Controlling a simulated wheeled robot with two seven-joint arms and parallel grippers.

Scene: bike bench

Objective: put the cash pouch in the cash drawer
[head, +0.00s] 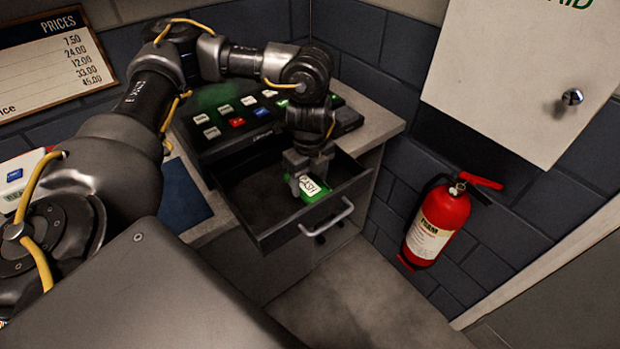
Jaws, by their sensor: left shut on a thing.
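The cash drawer (258,203) is pulled open at the front of the counter, with a pale bar handle on its front. The green cash pouch (314,190) with a white CASH label is at the drawer's right part, inside its outline in the head view. My left gripper (308,184) points down over the drawer and is shut on the pouch. I cannot tell whether the pouch touches the drawer floor. The rest of the drawer floor that shows is bare. My right gripper is not in view.
A dark cash register with several keys (237,121) stands on the counter behind the drawer. A red fire extinguisher (437,222) hangs on the wall to the right, below a white cabinet (530,75). A blue mat (183,196) lies left of the drawer.

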